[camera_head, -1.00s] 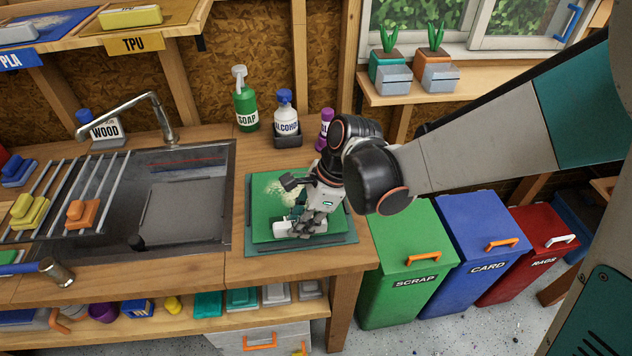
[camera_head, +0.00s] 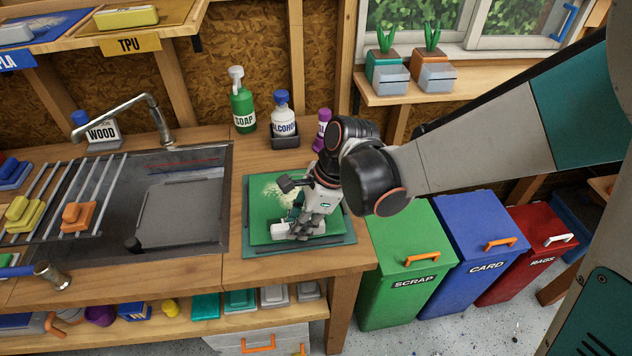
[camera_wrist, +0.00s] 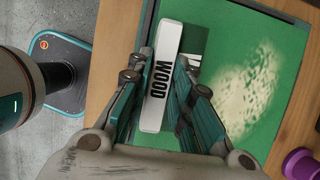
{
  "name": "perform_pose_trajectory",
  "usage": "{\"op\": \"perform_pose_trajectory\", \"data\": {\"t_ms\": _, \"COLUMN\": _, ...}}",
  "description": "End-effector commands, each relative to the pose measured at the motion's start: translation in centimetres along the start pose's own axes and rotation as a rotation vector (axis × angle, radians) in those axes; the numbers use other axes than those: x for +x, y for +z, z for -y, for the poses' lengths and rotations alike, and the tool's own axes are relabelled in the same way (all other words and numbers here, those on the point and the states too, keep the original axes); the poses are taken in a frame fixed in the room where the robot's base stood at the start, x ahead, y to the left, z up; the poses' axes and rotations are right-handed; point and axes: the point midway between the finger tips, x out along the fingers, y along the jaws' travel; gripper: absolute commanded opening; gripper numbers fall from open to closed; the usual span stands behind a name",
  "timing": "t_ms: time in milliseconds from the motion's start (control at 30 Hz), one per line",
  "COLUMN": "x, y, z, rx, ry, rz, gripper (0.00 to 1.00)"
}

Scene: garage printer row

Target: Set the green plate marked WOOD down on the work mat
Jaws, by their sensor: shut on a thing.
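The green plate (camera_head: 262,212) lies flat over the dark teal work mat (camera_head: 262,251), inside its rim, on the bench right of the sink. I cannot tell whether a small gap remains beneath it. A pale, speckled patch shows on the plate. A white block marked WOOD (camera_wrist: 160,85) stands at one edge of the plate (camera_wrist: 235,35) in the wrist view. My gripper (camera_head: 296,226) reaches down over that edge, its fingers on either side of the block, shut on the plate's grip. The fingers and wrist hide part of the plate in the head view.
The sink (camera_head: 180,210) and a rack (camera_head: 85,195) with coloured blocks lie left. Bins, including a green scrap bin (camera_head: 395,280), stand right of the bench.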

Motion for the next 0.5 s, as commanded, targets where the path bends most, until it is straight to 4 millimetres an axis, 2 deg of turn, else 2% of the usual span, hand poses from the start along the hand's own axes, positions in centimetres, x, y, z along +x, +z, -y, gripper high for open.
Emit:
{"op": "perform_pose_trajectory", "data": {"t_ms": 367, "x": 0.29, "y": -0.08, "z": -0.18, "rx": -0.002, "ry": 0.001, "rz": 0.0, "gripper": 0.0}}
{"op": "perform_pose_trajectory", "data": {"t_ms": 400, "x": 0.29, "y": -0.08, "z": -0.18, "rx": -0.002, "ry": 0.001, "rz": 0.0, "gripper": 0.22}}
{"op": "perform_pose_trajectory", "data": {"t_ms": 500, "x": 0.29, "y": -0.08, "z": -0.18, "rx": -0.002, "ry": 0.0, "rz": 0.0, "gripper": 0.43}}
